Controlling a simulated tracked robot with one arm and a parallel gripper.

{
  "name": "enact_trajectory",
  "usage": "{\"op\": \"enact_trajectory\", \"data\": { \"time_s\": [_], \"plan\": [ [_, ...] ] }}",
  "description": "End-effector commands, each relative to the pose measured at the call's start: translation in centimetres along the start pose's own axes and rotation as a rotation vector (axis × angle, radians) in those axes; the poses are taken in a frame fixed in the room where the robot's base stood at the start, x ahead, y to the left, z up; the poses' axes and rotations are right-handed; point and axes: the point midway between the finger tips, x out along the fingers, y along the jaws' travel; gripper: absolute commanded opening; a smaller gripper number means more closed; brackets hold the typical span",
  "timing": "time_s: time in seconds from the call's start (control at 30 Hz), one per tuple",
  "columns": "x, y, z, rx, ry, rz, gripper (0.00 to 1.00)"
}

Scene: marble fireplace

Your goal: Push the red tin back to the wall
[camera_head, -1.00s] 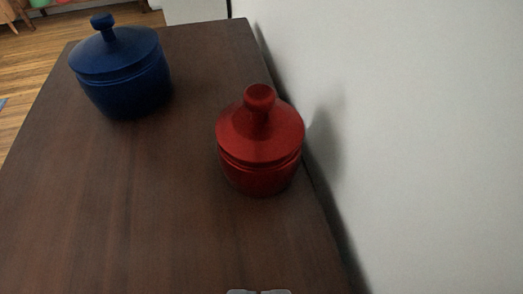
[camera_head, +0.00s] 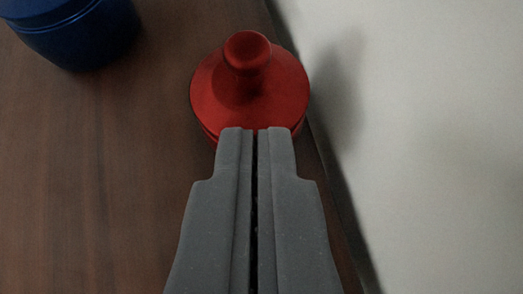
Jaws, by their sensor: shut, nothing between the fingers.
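The red tin (camera_head: 250,90) stands upright on a dark wooden surface (camera_head: 90,190), with a round knob on its lid. Its right side is close to the white wall (camera_head: 430,150); from above I cannot tell whether they touch. My gripper (camera_head: 256,130) is shut and empty. Its fingertips overlap the near edge of the tin in the picture and hide part of its front. I cannot tell whether they touch it.
A blue tin (camera_head: 75,30) with a lid stands at the upper left, partly out of the picture. The wooden surface between it and my gripper is clear. The wall runs along the right edge of the surface.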

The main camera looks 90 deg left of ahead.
Motion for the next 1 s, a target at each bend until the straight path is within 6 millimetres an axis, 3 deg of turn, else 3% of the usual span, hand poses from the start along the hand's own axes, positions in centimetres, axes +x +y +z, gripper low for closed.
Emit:
{"op": "enact_trajectory", "data": {
  "time_s": [0.37,0.4,1.0],
  "plan": [
    [6.0,-0.1,-4.0,-0.004,-0.001,-0.001,0.0],
    [6.3,0.0,-3.2,-0.002,0.0,0.0,0.0],
    [6.8,-0.1,-2.1,0.002,-0.008,-0.004,0.0]
  ]
}}
